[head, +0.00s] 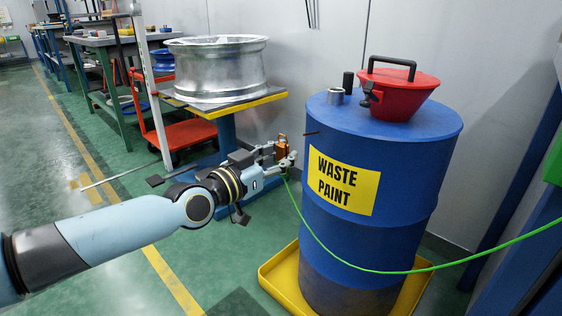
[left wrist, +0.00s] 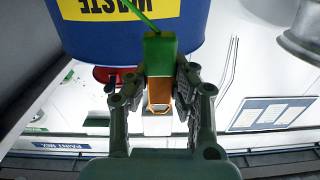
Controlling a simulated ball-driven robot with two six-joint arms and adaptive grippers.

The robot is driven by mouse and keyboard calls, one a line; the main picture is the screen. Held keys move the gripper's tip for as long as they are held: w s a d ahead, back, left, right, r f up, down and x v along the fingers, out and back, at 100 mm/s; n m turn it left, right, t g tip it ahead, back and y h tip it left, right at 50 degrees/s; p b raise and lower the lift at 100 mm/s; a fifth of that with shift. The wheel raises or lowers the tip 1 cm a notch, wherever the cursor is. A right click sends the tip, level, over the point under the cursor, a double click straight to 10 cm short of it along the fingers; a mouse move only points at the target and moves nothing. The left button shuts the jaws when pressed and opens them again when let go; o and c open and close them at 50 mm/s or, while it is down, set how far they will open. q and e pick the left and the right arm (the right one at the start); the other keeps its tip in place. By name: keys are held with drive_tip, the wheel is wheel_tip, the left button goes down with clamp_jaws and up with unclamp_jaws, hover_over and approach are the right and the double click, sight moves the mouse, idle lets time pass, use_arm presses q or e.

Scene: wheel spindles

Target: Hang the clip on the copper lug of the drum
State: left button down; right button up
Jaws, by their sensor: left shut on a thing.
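The blue drum (head: 400,165) stands upright with a yellow "WASTE PAINT" label, part of which shows upside down in the left wrist view (left wrist: 118,8). A small copper-brown lug (head: 311,133) sticks out from the drum's upper left side. My left gripper (head: 286,158) is shut on the clip (head: 282,142), just left of the drum and apart from the lug. In the left wrist view the clip (left wrist: 160,52) shows a green part and an orange part between the fingers. The lug cannot be made out there. My right gripper is not in view.
A green cable (head: 365,269) runs from the clip across the drum's front to the right. A red funnel (head: 400,92) and small metal fittings sit on the drum lid. The drum stands in a yellow tray (head: 272,282). A wheel rim (head: 218,68) rests on a stand behind my arm.

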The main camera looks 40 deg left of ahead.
sight(317, 145)
use_arm(q)
drive_tip(key=shift+w+f+b, duration=0.15)
drive_tip(key=shift+w+b, duration=0.2)
drive_tip(key=shift+w, duration=0.6)
drive_tip(key=shift+w+d+f+b, duration=0.15)
drive_tip(key=shift+w+b, duration=0.35)
drive_tip(key=shift+w, duration=0.85)
drive_tip(key=shift+w+d+f+b, duration=0.15)
drive_tip(key=shift+w+b, duration=0.35)
drive_tip(key=shift+w, duration=0.85)
drive_tip(key=shift+w+f+b, duration=0.4)
drive_tip(key=shift+w+b, duration=0.1)
drive_tip(key=shift+w, duration=0.05)
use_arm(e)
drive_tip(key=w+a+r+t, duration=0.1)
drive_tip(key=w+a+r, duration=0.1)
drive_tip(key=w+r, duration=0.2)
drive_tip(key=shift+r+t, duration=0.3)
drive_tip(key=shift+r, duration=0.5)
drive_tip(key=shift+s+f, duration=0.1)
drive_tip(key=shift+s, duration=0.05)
use_arm(q)
drive_tip(key=c, duration=1.1)
unclamp_jaws()
